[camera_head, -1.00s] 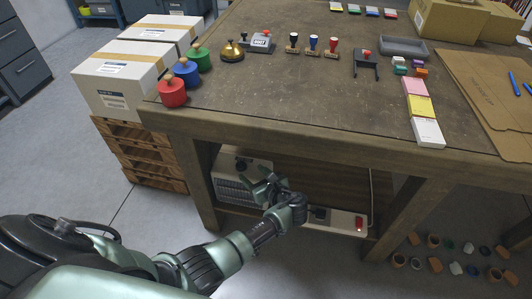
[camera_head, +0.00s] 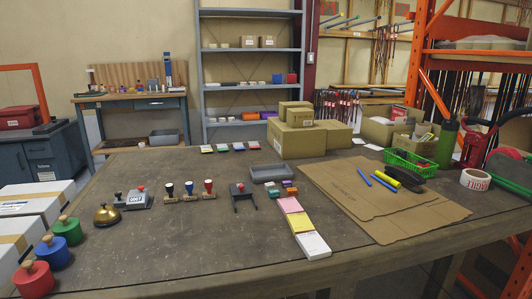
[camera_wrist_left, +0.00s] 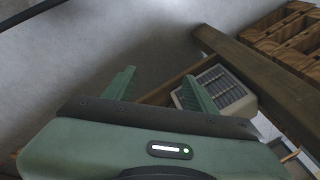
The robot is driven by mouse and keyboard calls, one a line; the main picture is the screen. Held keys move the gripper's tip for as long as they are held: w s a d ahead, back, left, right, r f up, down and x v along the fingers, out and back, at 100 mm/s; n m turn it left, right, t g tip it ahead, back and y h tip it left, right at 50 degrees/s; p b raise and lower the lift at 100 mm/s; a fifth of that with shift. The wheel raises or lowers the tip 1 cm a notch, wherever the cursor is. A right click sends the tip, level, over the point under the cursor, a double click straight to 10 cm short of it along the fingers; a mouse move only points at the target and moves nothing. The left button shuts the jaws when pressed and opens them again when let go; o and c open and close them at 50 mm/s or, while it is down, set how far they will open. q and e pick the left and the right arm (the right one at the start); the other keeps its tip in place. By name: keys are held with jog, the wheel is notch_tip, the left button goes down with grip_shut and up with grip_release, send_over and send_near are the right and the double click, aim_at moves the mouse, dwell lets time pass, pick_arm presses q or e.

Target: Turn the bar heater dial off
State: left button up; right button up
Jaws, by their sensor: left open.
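The bar heater (camera_wrist_left: 228,88) is a pale box with a dark slatted grille, seen in the left wrist view below the wooden table frame. Its dial cannot be made out in either view now. My left gripper (camera_wrist_left: 160,82) is open and empty, with its two green fingers apart. The right finger overlaps the heater's left side in the picture; I cannot tell whether they touch. The head view now shows the tabletop, with neither the heater nor my grippers in it. My right gripper is in no view.
A wooden beam (camera_wrist_left: 255,80) of the table runs beside the heater, and a wooden pallet (camera_wrist_left: 290,35) stands at upper right. Bare floor (camera_wrist_left: 100,50) lies to the left. The workbench top (camera_head: 190,235) holds stamps, coloured weights, a bell, boxes (camera_head: 297,137) and cardboard.

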pick_arm(q)
jog(key=s+d+r+n+h, duration=0.2)
jog(key=s+d+r+n, duration=0.1)
jog(key=s+r, duration=0.25)
notch_tip(320, 180, down, 19)
jog(key=p, duration=0.4)
jog(key=s+a+f+g+p, duration=0.1)
jog(key=s+f+p, duration=0.1)
jog(key=s+p, duration=0.5)
jog(key=s+a+f+g+p, duration=0.1)
jog(key=s+a+f+p, duration=0.1)
jog(key=s+p, duration=0.5)
jog(key=s+f, duration=0.1)
jog(key=s, duration=0.3)
jog(key=shift+a+f, duration=0.15)
jog(key=shift+a, duration=0.05)
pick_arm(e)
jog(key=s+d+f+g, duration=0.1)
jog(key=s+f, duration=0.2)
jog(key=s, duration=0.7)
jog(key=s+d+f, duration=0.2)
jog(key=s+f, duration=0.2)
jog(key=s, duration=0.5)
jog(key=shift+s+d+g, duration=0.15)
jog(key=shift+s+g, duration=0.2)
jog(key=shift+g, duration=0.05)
pick_arm(q)
jog(key=shift+s, duration=0.1)
